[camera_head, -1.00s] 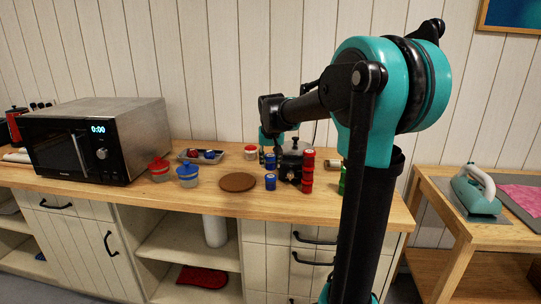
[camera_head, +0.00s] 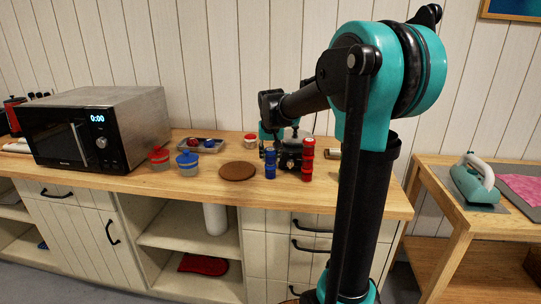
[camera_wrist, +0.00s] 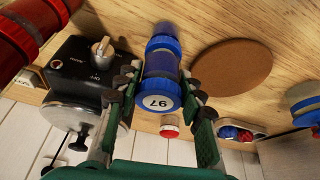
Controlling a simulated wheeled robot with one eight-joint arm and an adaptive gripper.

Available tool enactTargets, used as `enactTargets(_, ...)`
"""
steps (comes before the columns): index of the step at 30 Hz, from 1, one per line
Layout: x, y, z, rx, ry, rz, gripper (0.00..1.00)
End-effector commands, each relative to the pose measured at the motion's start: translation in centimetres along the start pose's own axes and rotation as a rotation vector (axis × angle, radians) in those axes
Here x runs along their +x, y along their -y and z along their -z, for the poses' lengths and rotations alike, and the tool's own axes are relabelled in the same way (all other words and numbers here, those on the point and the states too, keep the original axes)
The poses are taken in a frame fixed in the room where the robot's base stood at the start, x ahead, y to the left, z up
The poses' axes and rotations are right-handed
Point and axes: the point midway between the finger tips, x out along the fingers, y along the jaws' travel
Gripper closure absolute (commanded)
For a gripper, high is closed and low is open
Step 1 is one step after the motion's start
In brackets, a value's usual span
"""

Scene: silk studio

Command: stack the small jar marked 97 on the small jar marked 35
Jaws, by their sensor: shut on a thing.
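The blue jar marked 97 (camera_wrist: 161,92) is between the fingers of my gripper (camera_wrist: 160,108), which is shut on it; its numbered end faces the wrist camera. Another small blue jar (camera_wrist: 164,38) stands beyond it in line; its number is hidden, so I cannot read 35. In the head view the jar marked 97 (camera_head: 270,156) is upright directly above the lower blue jar (camera_head: 270,172) on the counter. The two appear to touch, though any small gap is too small to tell. My gripper (camera_head: 269,149) is partly hidden in the head view.
A tall red jar stack (camera_head: 308,160) and a black appliance with a knob (camera_wrist: 92,62) stand close to the right of the blue jars in the head view. A round brown mat (camera_head: 238,171) lies to their left. A red-topped jar (camera_head: 250,141) and a tray (camera_head: 212,145) are behind.

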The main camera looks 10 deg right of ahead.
Motion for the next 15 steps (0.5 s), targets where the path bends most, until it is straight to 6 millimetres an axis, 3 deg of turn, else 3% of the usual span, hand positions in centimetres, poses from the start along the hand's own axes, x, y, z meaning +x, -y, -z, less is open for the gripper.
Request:
enactTargets(13,0.75,0.00,-0.30,0.000,0.000,0.000,0.92)
enactTargets(14,0.74,0.00,-0.30,0.000,0.000,0.000,0.60)
enactTargets(15,0.73,0.00,-0.30,0.000,0.000,0.000,0.55)
